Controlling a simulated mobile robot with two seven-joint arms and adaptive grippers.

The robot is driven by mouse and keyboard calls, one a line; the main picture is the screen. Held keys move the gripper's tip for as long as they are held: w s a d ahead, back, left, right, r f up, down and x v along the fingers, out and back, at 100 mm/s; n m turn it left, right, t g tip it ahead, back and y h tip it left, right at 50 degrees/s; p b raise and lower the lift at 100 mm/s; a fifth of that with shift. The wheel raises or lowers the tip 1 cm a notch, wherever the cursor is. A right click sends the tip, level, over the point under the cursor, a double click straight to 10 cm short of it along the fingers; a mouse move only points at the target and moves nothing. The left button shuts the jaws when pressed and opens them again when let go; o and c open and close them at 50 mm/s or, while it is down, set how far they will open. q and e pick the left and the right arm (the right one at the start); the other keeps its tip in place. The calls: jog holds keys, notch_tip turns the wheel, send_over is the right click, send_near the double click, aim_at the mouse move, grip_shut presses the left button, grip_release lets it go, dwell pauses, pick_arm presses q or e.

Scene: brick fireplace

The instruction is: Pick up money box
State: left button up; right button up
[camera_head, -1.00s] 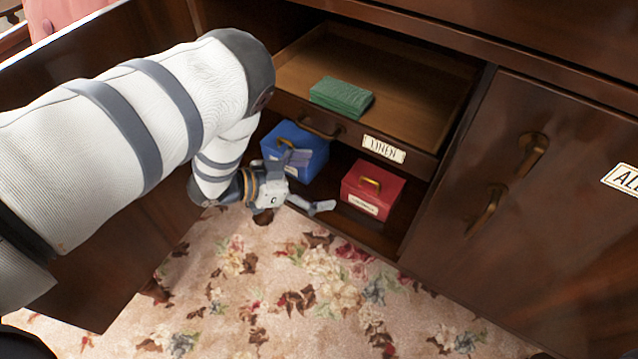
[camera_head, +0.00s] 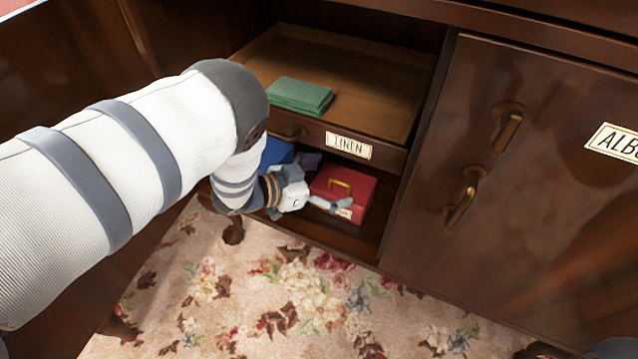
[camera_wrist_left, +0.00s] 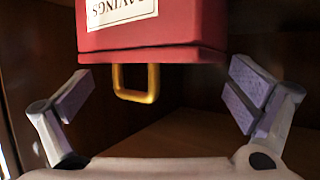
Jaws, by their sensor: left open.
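The red money box (camera_head: 362,193) with a yellow handle stands on the cabinet's lower shelf. In the left wrist view the box (camera_wrist_left: 150,36) appears upside down, its white label reading SAVINGS. My left gripper (camera_head: 328,182) is open at the front left of the box and partly covers it. In the left wrist view the yellow handle (camera_wrist_left: 137,84) sits between the spread fingers of the left gripper (camera_wrist_left: 163,88), nearer the left one. Neither finger visibly touches the handle.
A blue box (camera_head: 276,153) stands left of the red box, partly hidden by my gripper. Above is an open drawer (camera_head: 385,85) labelled LINEN, holding folded green cloth (camera_head: 300,95). A closed cabinet door (camera_head: 560,190) is at right. Flowered carpet (camera_head: 280,310) lies in front.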

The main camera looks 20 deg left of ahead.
pick_arm(q)
jog(key=c, duration=2.1)
jog(key=shift+s, duration=0.1)
